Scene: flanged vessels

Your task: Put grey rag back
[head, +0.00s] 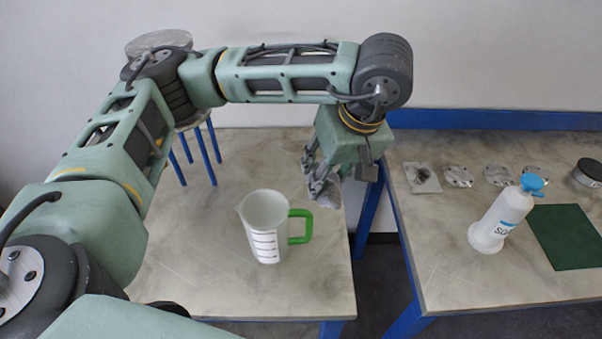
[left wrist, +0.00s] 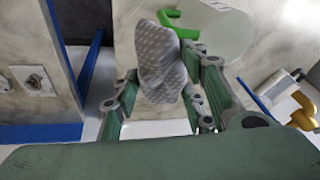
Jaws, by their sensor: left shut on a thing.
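My left gripper (head: 318,172) points down near the right edge of the left table. It is shut on the grey rag (head: 325,190), which bunches below the fingers. In the left wrist view the rag (left wrist: 160,62) shows a light dotted pattern and sits between the fingers of the gripper (left wrist: 160,95). Whether the rag touches the table top is hard to tell. My right gripper is in neither view.
A white measuring jug (head: 266,228) with a green handle stands on the left table (head: 200,270), left of the rag.

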